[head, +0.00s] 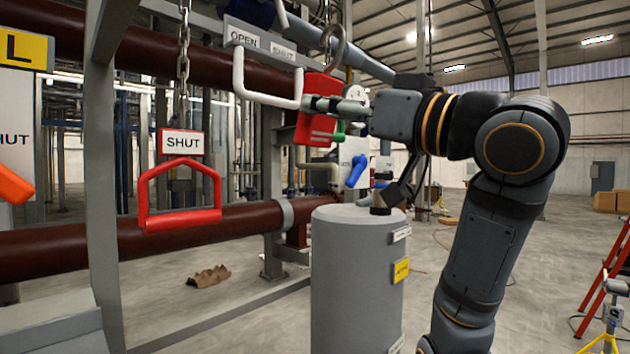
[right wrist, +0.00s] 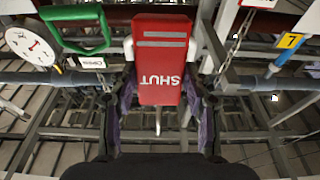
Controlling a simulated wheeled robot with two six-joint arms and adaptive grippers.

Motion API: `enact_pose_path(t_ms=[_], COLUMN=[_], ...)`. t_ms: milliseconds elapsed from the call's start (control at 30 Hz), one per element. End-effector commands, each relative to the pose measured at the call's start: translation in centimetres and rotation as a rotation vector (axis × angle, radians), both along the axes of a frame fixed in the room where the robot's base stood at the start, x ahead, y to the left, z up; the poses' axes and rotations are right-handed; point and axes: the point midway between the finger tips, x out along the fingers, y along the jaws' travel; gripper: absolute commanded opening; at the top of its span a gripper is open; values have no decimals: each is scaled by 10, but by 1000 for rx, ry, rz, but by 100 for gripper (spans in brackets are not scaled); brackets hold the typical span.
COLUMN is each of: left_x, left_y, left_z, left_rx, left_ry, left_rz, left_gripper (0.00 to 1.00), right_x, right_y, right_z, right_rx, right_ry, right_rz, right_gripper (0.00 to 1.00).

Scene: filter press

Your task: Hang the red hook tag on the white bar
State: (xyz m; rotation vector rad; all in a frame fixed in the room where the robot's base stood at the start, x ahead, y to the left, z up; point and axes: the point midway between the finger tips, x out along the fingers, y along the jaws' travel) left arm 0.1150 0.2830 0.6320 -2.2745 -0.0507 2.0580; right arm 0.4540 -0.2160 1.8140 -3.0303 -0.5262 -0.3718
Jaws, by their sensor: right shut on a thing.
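The red hook tag (head: 316,112) is in my right gripper (head: 318,104), which is shut on it from the right. A grey curved hook (head: 340,48) rises above the tag. In the right wrist view the tag (right wrist: 160,75) lies between the two fingers, its SHUT lettering upside down. The white bar (head: 265,97) is a bent rod under a plate marked OPEN and SHUT. The tag shows just right of the bar's right end in the head view. The hook looks apart from the bar; their depth I cannot tell. My left gripper is not in view.
A red SHUT handle (head: 180,215) hangs on a chain (head: 184,50) at left. A grey tank (head: 355,280) stands below my right arm. A blue lever (head: 356,171) is behind the tag. Brown pipes cross the left. A green handle (right wrist: 80,30) shows in the wrist view.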

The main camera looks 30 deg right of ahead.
Motion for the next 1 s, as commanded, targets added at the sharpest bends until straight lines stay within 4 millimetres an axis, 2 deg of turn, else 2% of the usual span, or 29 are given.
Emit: enact_pose_path(t_ms=[33,400,533,800,1000], left_x=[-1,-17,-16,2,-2], left_y=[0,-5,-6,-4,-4], left_z=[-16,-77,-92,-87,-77], left_rx=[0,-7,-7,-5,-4], left_ry=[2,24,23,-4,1], left_rz=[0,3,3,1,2], left_gripper=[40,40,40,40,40], right_x=[0,-1,-1,0,9], right_y=[0,0,0,0,4], right_z=[-16,-76,-90,-88,-81], right_rx=[0,0,0,0,0], right_ry=[0,0,0,0,0], right_rz=[0,0,0,1,1], right_gripper=[15,15,15,15,15])
